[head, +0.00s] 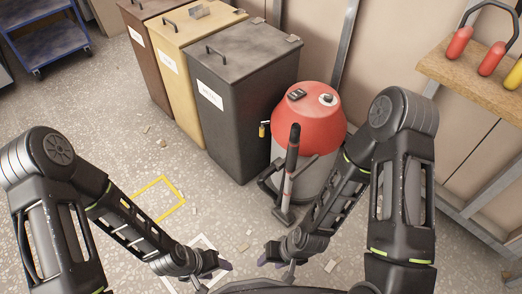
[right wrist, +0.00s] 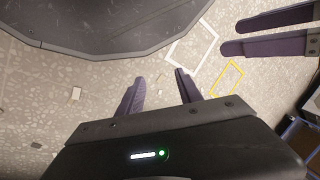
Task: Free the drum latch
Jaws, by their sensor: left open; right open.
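The drum stands on the floor right of centre in the head view, with a red domed lid (head: 312,112) and a grey body (head: 318,172). A small yellow and dark fitting (head: 263,130) shows at its left side; I cannot tell whether it is the latch. A dark upright handle (head: 292,150) stands in front of the drum. My left gripper (head: 224,264) and right gripper (head: 264,258) are low, near my base, well short of the drum. In the right wrist view my right gripper (right wrist: 160,88) is open and empty, and my left gripper (right wrist: 232,36) is open at upper right.
Grey (head: 235,110), tan (head: 185,80) and brown (head: 148,50) lidded bins stand left of the drum. A wooden shelf (head: 455,70) with red-handled items is at upper right. A blue cart (head: 50,40) is at upper left. Yellow (head: 160,180) and white floor outlines mark mostly clear floor with small scraps.

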